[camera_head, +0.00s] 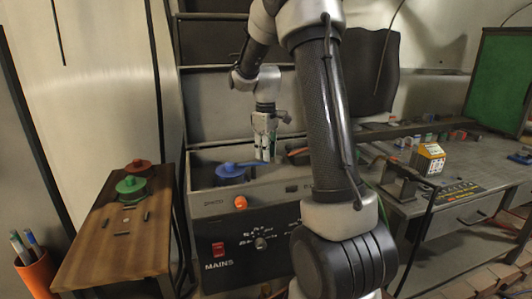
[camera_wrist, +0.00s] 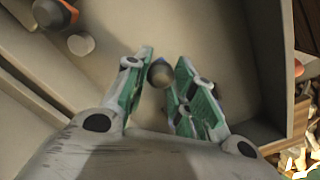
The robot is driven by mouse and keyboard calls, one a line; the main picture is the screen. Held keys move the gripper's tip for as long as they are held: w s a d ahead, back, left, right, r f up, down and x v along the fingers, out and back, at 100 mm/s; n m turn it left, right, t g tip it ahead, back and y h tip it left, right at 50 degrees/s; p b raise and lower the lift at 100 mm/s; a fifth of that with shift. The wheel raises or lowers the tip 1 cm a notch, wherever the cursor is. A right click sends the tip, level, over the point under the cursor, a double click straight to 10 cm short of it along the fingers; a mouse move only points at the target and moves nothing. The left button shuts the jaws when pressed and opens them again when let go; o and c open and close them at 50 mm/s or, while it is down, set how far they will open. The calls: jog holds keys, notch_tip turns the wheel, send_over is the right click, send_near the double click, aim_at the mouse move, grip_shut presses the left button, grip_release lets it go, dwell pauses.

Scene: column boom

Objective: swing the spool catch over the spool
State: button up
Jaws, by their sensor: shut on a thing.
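My gripper (camera_head: 265,157) reaches down at the back of the grey control box. In the wrist view its green-padded fingers (camera_wrist: 160,80) are shut on a small round dark knob (camera_wrist: 160,73), which appears to be the end of the spool catch. The rest of the catch is hidden below the knob or too small to make out. A blue spool (camera_head: 230,171) sits in the box's open top, just left of my gripper. I cannot tell whether the catch lies over the spool.
The control box (camera_head: 265,240) has an orange knob (camera_head: 240,203) and a red MAINS switch (camera_head: 218,249) on its front. A wooden table (camera_head: 105,245) at left holds a green spool (camera_head: 130,188) and a red spool (camera_head: 138,168). A grey workbench (camera_head: 460,175) stands at right.

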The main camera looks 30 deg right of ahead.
jog(key=shift+w+n, duration=0.2)
jog(key=shift+n, duration=0.3)
jog(key=o, duration=1)
notch_tip(320, 180, up, 12)
dwell(0.6)
